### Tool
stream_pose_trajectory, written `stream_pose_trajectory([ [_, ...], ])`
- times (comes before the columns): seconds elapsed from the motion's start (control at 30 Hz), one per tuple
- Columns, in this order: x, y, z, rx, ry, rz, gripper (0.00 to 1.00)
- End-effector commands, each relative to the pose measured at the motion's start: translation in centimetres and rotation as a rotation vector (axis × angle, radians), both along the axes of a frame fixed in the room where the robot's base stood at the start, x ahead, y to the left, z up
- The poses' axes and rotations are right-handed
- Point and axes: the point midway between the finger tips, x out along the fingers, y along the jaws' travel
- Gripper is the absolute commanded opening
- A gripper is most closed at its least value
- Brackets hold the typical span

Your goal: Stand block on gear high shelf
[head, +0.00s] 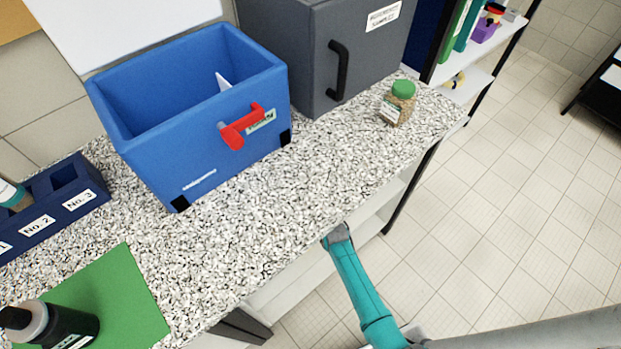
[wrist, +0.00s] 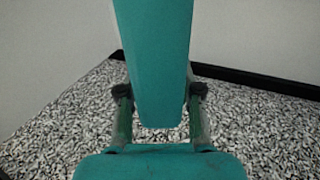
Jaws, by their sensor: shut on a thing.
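In the wrist view, a long teal block (wrist: 155,60) stands out between the two fingers of my gripper (wrist: 160,91). The fingers are shut on its sides, and its far end runs out of the top of the picture. The teal palm of my gripper fills the bottom. In the head view I cannot clearly make out the fingers or their hold. At the top right of the head view stands a shelf unit (head: 456,92) with dark posts and white boards. Coloured things stand on its upper board. I cannot tell which board is the gear high shelf.
A blue bin (head: 180,160) with a red handle and a grey cabinet (head: 315,55) stand on the speckled counter (head: 230,235). A green-lidded jar (head: 400,101) is near its right end. A dark bottle (head: 55,325) lies on a green mat (head: 125,295).

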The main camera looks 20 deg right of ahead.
Motion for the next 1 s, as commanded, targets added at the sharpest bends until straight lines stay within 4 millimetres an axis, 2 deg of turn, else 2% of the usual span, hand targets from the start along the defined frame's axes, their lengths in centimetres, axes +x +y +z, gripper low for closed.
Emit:
stream_pose_trajectory([
  [0.17, 0.1, 0.0, -1.4, 0.000, -0.002, 0.000, 0.00],
  [0.53, 0.0, 0.0, -1.7, 0.000, -0.003, 0.000, 0.00],
  [0.57, 0.0, 0.0, -1.8, 0.000, -0.001, 0.000, 0.40],
  [0.63, 0.0, 0.0, -1.8, 0.000, -0.001, 0.000, 0.57],
  [0.67, 0.0, 0.0, -1.8, 0.000, -0.001, 0.000, 0.60],
  [1.0, 0.0, 0.0, -1.6, 0.000, -0.001, 0.000, 0.60],
])
